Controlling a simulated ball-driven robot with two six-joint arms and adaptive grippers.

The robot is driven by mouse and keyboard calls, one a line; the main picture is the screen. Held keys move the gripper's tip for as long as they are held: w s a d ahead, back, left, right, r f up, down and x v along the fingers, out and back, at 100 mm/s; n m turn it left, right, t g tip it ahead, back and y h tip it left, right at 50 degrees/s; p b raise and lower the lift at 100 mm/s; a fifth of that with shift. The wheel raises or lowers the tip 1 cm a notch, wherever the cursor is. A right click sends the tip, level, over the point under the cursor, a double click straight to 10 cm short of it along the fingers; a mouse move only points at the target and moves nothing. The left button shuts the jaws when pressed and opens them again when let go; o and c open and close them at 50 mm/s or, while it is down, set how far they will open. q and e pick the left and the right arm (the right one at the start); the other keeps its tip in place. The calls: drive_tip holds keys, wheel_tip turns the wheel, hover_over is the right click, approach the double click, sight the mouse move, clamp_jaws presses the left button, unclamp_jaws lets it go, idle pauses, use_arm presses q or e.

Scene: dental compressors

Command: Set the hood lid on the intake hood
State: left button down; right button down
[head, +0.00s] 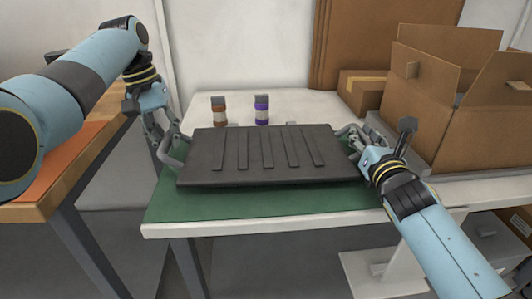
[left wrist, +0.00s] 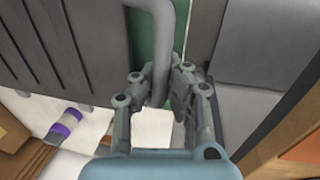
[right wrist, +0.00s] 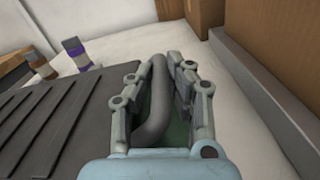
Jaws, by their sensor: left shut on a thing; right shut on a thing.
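The hood lid (head: 250,180) is a wide dark grey slab with several raised ribs, over the green mat (head: 190,208). It looks roughly level; I cannot tell how high it is above the mat. My left gripper (head: 166,142) is shut on the lid's left handle, a grey bent bar (left wrist: 168,50). My right gripper (head: 358,143) is shut on the right handle (right wrist: 160,105). The lid also shows in the left wrist view (left wrist: 50,35) and the right wrist view (right wrist: 50,130). I cannot make out the intake hood; the lid hides what lies under it.
A brown-banded bottle (head: 219,111) and a purple-banded bottle (head: 261,110) stand behind the lid on the white table (head: 290,103). An open cardboard box (head: 465,120) stands at the right, a smaller box (head: 362,92) behind. A wooden-edged table (head: 75,170) is at the left.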

use_arm(q)
drive_tip(key=shift+w+r, duration=0.1)
drive_tip(key=shift+r, duration=0.05)
use_arm(e)
drive_tip(key=shift+r, duration=0.1)
